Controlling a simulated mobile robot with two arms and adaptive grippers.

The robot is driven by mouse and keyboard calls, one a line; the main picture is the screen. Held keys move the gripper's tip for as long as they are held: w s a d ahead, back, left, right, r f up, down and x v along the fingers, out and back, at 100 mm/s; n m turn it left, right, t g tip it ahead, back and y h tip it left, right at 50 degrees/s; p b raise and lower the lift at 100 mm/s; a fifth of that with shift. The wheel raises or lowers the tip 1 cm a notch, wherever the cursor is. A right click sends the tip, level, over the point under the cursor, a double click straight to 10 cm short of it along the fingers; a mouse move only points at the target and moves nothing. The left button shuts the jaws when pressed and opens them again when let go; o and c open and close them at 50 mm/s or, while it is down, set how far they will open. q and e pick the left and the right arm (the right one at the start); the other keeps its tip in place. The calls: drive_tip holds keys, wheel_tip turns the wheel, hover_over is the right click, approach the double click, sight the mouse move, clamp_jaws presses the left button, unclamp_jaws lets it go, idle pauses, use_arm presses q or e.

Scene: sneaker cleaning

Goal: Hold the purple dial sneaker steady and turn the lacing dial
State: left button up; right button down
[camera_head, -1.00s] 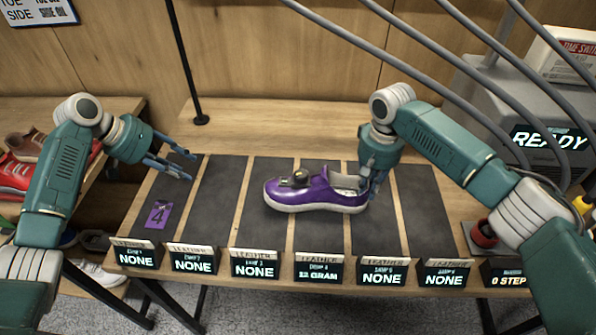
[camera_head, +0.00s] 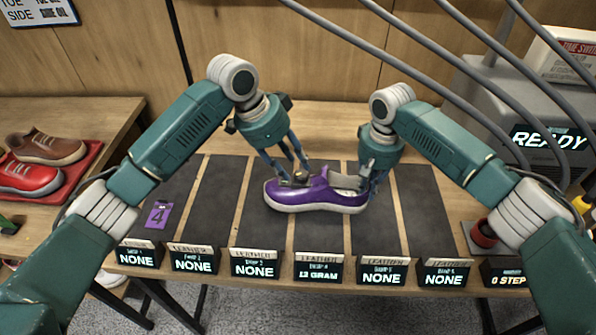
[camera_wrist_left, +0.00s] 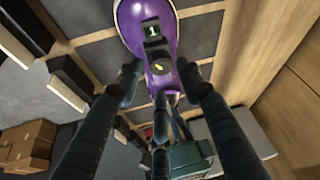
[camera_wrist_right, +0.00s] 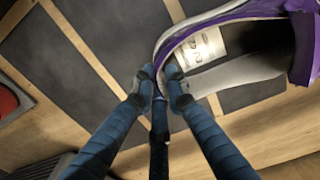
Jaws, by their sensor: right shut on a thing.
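The purple sneaker (camera_head: 318,197) lies on the mats with its toe to the left and its heel to the right. Its lacing dial (camera_wrist_left: 160,66) is a dark round knob with a gold mark, beside a small display reading 1 (camera_wrist_left: 152,30). My left gripper (camera_head: 288,176) is over the dial from above, its fingers open and spread around the dial. In the left wrist view the fingers (camera_wrist_left: 160,90) stand apart on either side of it. My right gripper (camera_head: 367,190) is shut on the heel rim of the sneaker; the right wrist view shows the fingertips (camera_wrist_right: 160,85) at that rim.
Dark mats (camera_head: 215,205) with light strips cover the table. Label stands (camera_head: 255,264) line its front edge. A purple card marked 4 (camera_head: 158,214) lies at the left.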

sight(300, 175)
use_arm(q)
drive_tip(key=shift+x, duration=2.3)
drive_tip(key=c, duration=0.8)
drive_tip(key=shift+c, duration=0.2)
drive_tip(key=shift+n, duration=0.3)
drive_tip(key=n, duration=0.2)
drive_tip(key=n+t+y, duration=0.1)
drive_tip(key=n, duration=0.1)
drive_tip(key=n+t, duration=0.1)
drive_tip(key=shift+s+d+n+y, duration=0.15)
drive_tip(key=shift+s+n+y, duration=0.15)
drive_tip(key=shift+n, duration=0.1)
drive_tip(key=shift+d+n+t+y, duration=0.1)
drive_tip(key=shift+n+t+y, duration=0.6)
drive_tip(key=shift+n, duration=1.3)
